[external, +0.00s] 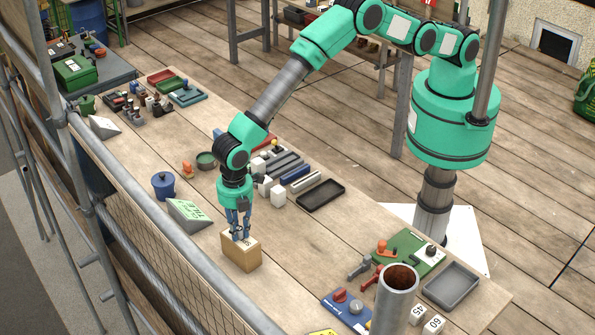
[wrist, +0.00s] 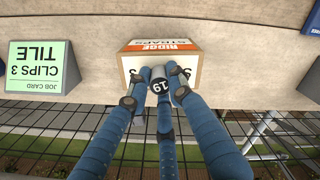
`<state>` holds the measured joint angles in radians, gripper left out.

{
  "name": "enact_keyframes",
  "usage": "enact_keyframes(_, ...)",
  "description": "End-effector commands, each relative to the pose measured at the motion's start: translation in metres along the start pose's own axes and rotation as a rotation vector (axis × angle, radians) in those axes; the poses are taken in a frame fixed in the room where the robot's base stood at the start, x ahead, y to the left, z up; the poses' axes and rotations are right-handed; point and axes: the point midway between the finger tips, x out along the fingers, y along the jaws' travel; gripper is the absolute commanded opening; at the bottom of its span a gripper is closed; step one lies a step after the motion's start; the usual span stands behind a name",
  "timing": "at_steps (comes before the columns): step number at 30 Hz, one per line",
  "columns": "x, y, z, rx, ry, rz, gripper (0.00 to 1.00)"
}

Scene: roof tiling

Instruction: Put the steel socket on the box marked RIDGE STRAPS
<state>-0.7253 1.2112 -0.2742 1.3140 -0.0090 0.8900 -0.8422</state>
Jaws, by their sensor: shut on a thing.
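The box marked RIDGE STRAPS (external: 241,256) is a small tan carton with a white and orange label on the bench. In the wrist view the box (wrist: 160,46) is upside down, its orange label strip uppermost. My gripper (external: 238,234) points down at the box's top. In the wrist view its blue fingers (wrist: 158,82) close around the steel socket (wrist: 159,86), a small grey piece whose end reads 19. The socket is at the box's top; I cannot tell if it touches. In the external view the fingers mostly hide the socket.
Mesh railing runs along the near side.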

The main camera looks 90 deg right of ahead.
Motion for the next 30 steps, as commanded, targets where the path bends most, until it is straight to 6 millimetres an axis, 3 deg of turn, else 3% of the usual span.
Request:
enact_keyframes(1, 0.002, 0.0, 0.0, 0.0, 0.0, 0.0, 0.0)
enact_keyframes(2, 0.002, 0.0, 0.0, 0.0, 0.0, 0.0, 0.24)
enact_keyframes(4, 0.002, 0.0, 0.0, 0.0, 0.0, 0.0, 0.38)
enact_keyframes(20, -0.005, 0.0, 0.0, 0.0, 0.001, 0.001, 0.39)
enact_keyframes(30, -0.039, 0.0, -0.001, 0.0, 0.001, 0.001, 0.39)
